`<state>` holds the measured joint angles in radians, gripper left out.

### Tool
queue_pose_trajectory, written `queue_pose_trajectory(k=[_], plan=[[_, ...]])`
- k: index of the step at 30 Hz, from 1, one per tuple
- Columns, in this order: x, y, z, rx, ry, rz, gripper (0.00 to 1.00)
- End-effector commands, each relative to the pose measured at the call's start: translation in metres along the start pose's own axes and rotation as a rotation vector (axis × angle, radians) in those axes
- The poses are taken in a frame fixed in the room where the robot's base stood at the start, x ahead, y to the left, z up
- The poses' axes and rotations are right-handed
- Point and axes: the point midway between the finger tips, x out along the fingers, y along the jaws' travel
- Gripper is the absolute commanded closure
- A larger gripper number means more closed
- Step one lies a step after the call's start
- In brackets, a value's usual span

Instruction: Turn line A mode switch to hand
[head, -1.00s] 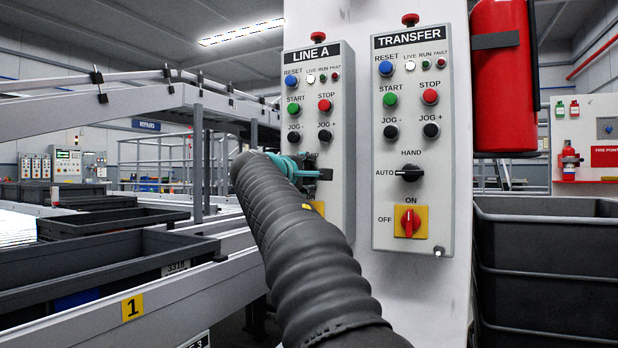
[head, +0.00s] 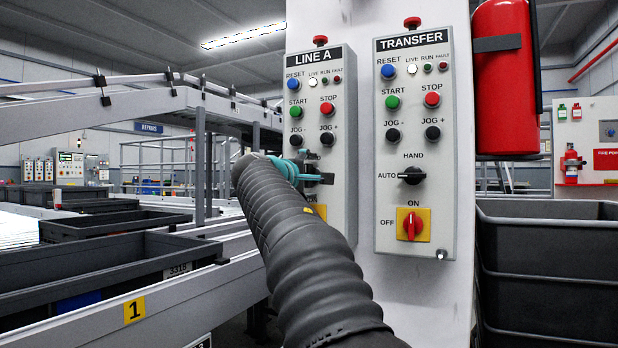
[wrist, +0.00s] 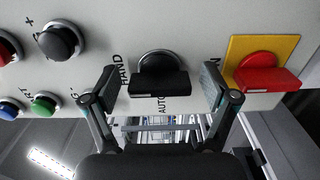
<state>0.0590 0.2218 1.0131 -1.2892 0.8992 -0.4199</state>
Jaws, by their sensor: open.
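The LINE A panel (head: 338,92) is on the left of the white post in the head view. Its black mode switch (wrist: 160,80) shows in the wrist view with HAND and AUTO lettering beside it. My gripper (wrist: 158,88) is open, with one finger on each side of the switch knob and a gap visible on both sides. The knob's handle lies across the wrist picture, and the AUTO lettering is partly covered. In the head view, my gripper (head: 312,174) reaches the panel's lower half, and my arm hides much of the switch.
A red switch on a yellow plate (wrist: 266,76) sits right beside the finger in the wrist view. The TRANSFER panel (head: 412,210) with a similar black switch is to the right.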

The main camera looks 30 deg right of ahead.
Motion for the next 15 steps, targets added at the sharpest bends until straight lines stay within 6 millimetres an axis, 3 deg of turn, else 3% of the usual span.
queue_pose_trajectory(k=[5, 15], plan=[[-0.018, 0.001, 0.000, 0.002, 0.002, 0.000, 0.15], [-0.083, 0.000, -0.002, 0.000, 0.004, 0.000, 0.15]])
